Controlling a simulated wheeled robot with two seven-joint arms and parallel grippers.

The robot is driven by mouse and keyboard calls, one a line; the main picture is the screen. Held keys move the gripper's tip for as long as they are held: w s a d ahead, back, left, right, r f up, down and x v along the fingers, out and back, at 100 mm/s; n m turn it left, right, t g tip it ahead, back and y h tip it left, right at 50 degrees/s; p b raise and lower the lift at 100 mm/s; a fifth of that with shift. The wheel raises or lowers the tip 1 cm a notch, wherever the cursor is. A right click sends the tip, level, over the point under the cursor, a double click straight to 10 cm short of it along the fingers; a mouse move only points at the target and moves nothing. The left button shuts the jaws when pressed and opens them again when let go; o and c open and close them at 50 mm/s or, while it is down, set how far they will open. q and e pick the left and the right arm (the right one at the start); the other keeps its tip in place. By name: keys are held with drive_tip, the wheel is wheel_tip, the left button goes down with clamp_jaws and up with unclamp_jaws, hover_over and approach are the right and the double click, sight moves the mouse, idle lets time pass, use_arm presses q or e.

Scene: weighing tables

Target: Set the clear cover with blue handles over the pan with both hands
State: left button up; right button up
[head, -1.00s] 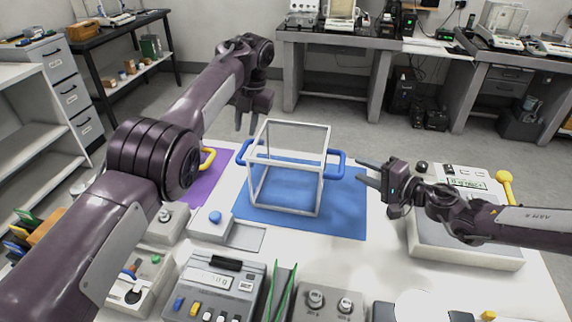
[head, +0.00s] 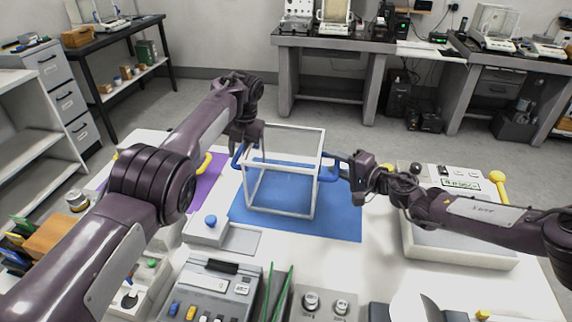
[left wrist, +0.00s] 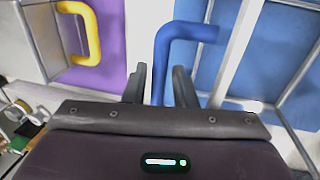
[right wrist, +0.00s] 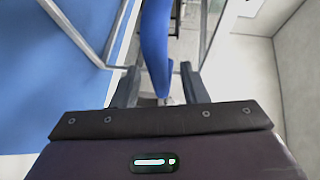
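The clear cover (head: 283,214), a box with a pale frame and a blue handle on each side, stands on the blue mat (head: 340,222). My left gripper (head: 243,150) is at its left handle (head: 238,158). In the left wrist view that blue handle (left wrist: 160,65) lies between the open fingers (left wrist: 160,85). My right gripper (head: 342,168) is at the right handle (head: 328,166). In the right wrist view the blue handle (right wrist: 156,45) lies between the open fingers (right wrist: 158,85). The balance (head: 462,248) stands at the right; my right arm partly hides it, and I cannot make out its pan clearly.
A purple mat (head: 207,190) with a yellow-handled object (left wrist: 92,30) lies to the left, partly behind my left arm. A keypad device (head: 212,290), weights (head: 311,300) and green tweezers (head: 280,290) lie along the front.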

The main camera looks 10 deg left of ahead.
use_arm(q)
drive_tip(key=shift+c, duration=0.3)
use_arm(e)
drive_tip(key=shift+c, duration=0.2)
use_arm(q)
drive_tip(key=c, duration=0.5)
use_arm(e)
drive_tip(key=c, duration=0.5)
clamp_jaws()
drive_tip(key=shift+r, duration=0.1)
